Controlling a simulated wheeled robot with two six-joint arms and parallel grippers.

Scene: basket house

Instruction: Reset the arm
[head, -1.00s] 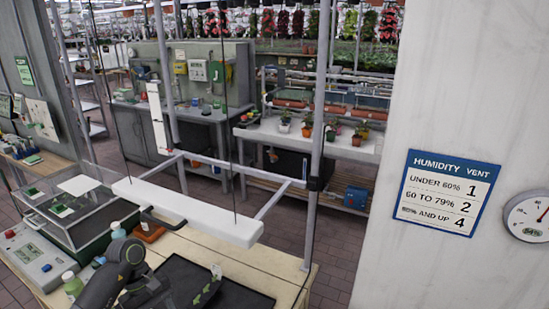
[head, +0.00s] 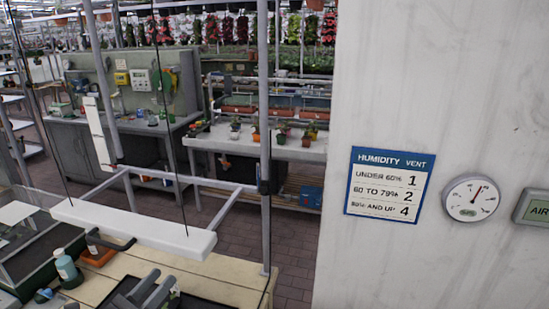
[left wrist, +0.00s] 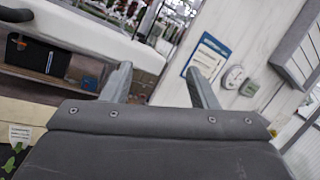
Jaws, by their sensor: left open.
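My left gripper (head: 151,288) shows at the bottom of the head view, low over the wooden table and the black tray. In the left wrist view its two fingers (left wrist: 160,88) are spread apart with nothing between them. Through the gap I see the tiled floor and the pale wall. My right gripper is in neither view.
A white hanging bar (head: 135,228) with a dark handle crosses above the table (head: 235,265). A metal post (head: 264,140) stands right of it. A pale wall with a humidity sign (head: 389,183) and dial (head: 472,198) fills the right.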

